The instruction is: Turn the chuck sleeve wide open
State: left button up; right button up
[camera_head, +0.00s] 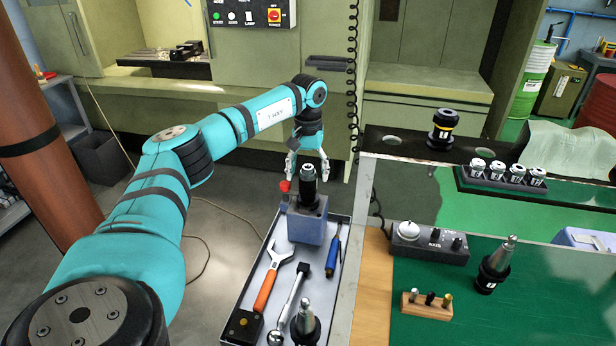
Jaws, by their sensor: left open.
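A dark chuck (307,190) stands upright in a blue-grey block (308,226) at the far end of the grey tray. The ring-like part at its top is presumably the chuck sleeve, but its opening is too small to judge. My left gripper (307,174) points down over the chuck from above. Its fingers are spread, one to each side of the chuck's top. I cannot tell whether they touch it. My right gripper is not in view.
The tray (250,300) holds an orange-handled wrench (272,276), a blue screwdriver (333,255), a ratchet-like tool (291,300) and another tool holder (305,325). A green mat (560,310) lies right, with a control box (428,244) and a holder (494,268).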

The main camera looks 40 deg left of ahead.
aim_at(308, 180)
pick_arm(q)
jog(key=shift+f, duration=1.5)
jog(key=shift+c, duration=0.2)
jog(key=c, duration=1.1)
jog(key=shift+n, duration=0.3)
